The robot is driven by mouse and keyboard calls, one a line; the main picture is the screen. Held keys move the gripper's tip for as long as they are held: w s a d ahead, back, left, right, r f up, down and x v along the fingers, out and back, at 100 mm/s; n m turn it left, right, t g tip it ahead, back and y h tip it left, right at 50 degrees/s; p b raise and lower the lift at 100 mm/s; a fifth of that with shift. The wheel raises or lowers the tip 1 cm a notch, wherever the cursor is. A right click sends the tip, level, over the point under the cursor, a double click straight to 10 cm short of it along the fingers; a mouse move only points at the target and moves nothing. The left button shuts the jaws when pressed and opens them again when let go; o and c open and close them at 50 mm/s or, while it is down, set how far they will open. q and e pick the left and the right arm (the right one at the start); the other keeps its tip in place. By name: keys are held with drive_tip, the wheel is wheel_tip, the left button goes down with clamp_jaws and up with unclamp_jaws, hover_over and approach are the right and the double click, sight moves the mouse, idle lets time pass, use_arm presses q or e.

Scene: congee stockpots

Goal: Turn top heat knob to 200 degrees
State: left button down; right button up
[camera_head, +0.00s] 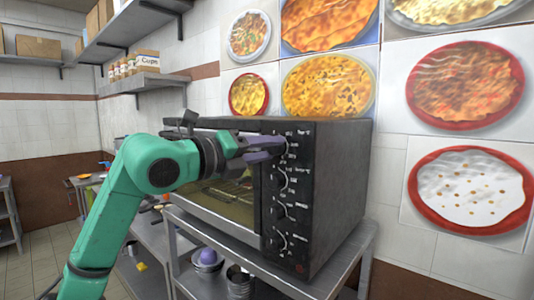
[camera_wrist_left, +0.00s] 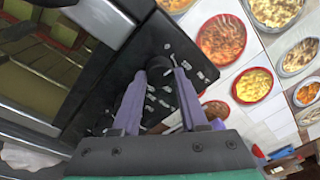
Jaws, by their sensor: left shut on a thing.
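A black oven (camera_head: 340,180) stands on a metal table, with a column of knobs down its front panel. My left gripper (camera_head: 275,148) is at the upper part of this panel, with its purple fingers around the top heat knob (camera_head: 288,146). In the left wrist view, the two fingers (camera_wrist_left: 168,82) are shut on the dark top heat knob (camera_wrist_left: 158,68). The knob's pointer and the 200 mark are too small or hidden to read. My right gripper is in neither view.
Lower knobs (camera_head: 280,211) sit below on the same panel. The oven's glass door (camera_head: 215,200) is to the left of the panel. The metal table (camera_head: 240,249) has a shelf below with pots (camera_head: 238,283). Wall shelves (camera_head: 145,84) hang at the back left.

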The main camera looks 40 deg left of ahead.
use_arm(q)
drive_tip(key=m+b, duration=0.2)
drive_tip(key=m, duration=0.2)
drive_tip(key=shift+f, duration=0.1)
drive_tip(key=m+b, duration=0.1)
drive_tip(key=m, duration=0.4)
drive_tip(key=shift+g+y+b, duration=0.3)
drive_tip(key=shift+g+b, duration=0.05)
drive_tip(key=shift+g, duration=0.05)
drive_tip(key=m, duration=0.6)
drive_tip(key=shift+r+y+b, duration=0.2)
drive_tip(key=shift+y+b, duration=0.15)
drive_tip(key=shift+y, duration=0.05)
drive_tip(key=m+y, duration=0.1)
drive_tip(key=m, duration=0.4)
drive_tip(key=shift+m, duration=0.4)
drive_tip(key=shift+c, duration=2.2)
unclamp_jaws()
drive_tip(key=shift+s+b, duration=0.1)
drive_tip(key=shift+b, duration=0.2)
